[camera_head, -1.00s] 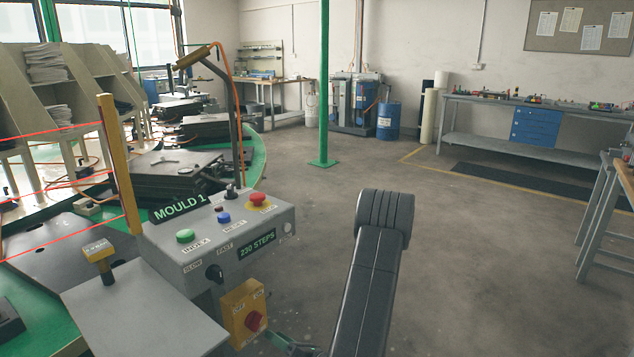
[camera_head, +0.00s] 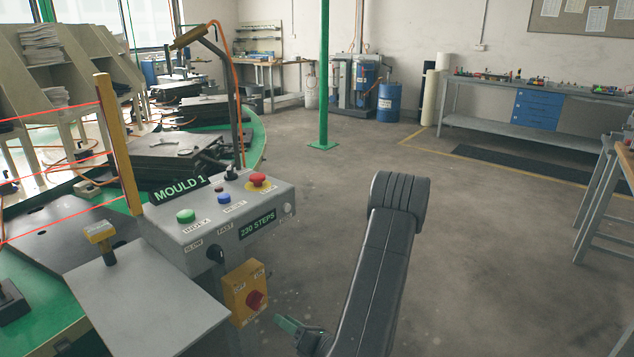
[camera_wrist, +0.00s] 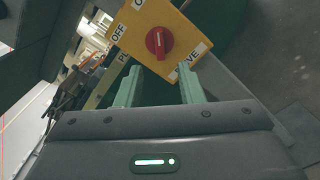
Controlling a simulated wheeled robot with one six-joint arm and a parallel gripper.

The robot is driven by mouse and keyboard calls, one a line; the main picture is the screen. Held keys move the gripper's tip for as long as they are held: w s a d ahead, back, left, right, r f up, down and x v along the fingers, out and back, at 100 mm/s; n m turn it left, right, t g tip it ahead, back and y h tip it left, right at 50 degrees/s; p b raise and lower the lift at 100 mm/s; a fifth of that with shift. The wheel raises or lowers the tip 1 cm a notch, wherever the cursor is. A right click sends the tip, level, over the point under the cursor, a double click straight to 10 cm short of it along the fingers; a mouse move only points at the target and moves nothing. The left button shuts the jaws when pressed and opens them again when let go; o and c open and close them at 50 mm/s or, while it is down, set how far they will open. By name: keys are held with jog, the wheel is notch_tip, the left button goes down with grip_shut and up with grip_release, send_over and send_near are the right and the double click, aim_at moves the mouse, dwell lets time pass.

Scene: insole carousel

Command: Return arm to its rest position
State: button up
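My arm (camera_head: 380,270) is dark grey and rises from the bottom edge of the head view, bent at its top joint. My gripper (camera_head: 287,324) shows its green finger low in that view, just right of and below the yellow switch box (camera_head: 236,295). In the wrist view, the two green fingers of my gripper (camera_wrist: 160,88) stand apart with nothing between them. The yellow switch box (camera_wrist: 175,25) with its red rotary knob (camera_wrist: 159,42) is just beyond the fingertips.
The grey control panel (camera_head: 240,205) with MOULD 1 and 230 STEPS displays stands left of my arm. A grey plate (camera_head: 150,305) and yellow post (camera_head: 118,140) are nearby. The green pole (camera_head: 324,80) stands behind. Open floor (camera_head: 500,250) lies to the right.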

aim_at(260, 304)
jog(key=x, duration=0.8)
jog(key=shift+a, duration=0.1)
jog(key=shift+w+a, duration=0.25)
jog(key=n+b, duration=0.2)
jog(key=n, duration=0.2)
jog(key=shift+d+n, duration=0.1)
jog(key=shift+n, duration=0.3)
jog(key=n+b, duration=0.1)
jog(key=n, duration=0.3)
jog(key=shift+n+b, duration=0.35)
jog(key=shift+n, duration=0.05)
jog(key=shift+s, duration=0.1)
